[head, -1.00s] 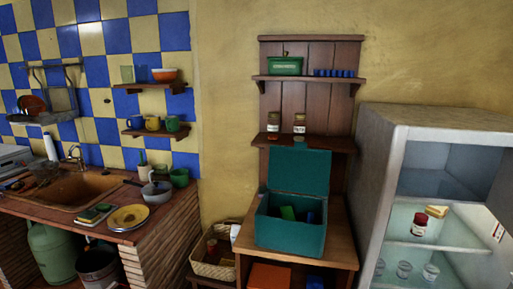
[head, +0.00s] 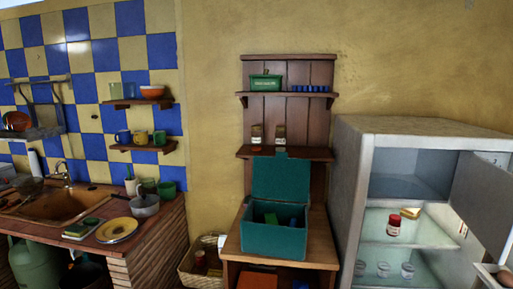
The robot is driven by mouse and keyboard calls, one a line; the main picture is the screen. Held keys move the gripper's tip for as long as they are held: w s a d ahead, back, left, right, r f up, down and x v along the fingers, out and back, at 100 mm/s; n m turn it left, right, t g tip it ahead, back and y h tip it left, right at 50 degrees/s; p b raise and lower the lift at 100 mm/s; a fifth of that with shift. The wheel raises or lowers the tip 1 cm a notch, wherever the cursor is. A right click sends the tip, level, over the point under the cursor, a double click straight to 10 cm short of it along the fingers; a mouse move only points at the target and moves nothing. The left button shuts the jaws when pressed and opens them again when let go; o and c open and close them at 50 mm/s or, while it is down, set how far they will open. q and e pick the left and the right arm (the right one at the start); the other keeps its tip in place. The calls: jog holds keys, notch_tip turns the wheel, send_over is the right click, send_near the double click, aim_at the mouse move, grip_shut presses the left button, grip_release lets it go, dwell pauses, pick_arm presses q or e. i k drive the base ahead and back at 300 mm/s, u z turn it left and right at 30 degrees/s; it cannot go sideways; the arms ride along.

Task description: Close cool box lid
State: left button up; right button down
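The teal cool box (head: 273,241) stands on the wooden cabinet's counter in the middle of the head view. Its lid (head: 282,179) is open and upright at the back of the box. Inside the box are a green item and some darker items, partly hidden by the front wall. Neither of my grippers is in view.
A wooden shelf unit (head: 290,101) rises behind the box, with jars on its lower shelf. An open fridge (head: 400,131) stands to the right. A wicker basket (head: 190,270) sits at lower left of the cabinet. A sink counter (head: 160,228) is at the left.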

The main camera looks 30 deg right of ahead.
aim_at(281, 177)
jog(key=u, duration=0.2)
jog(key=i, duration=1.5)
jog(key=z, duration=0.9)
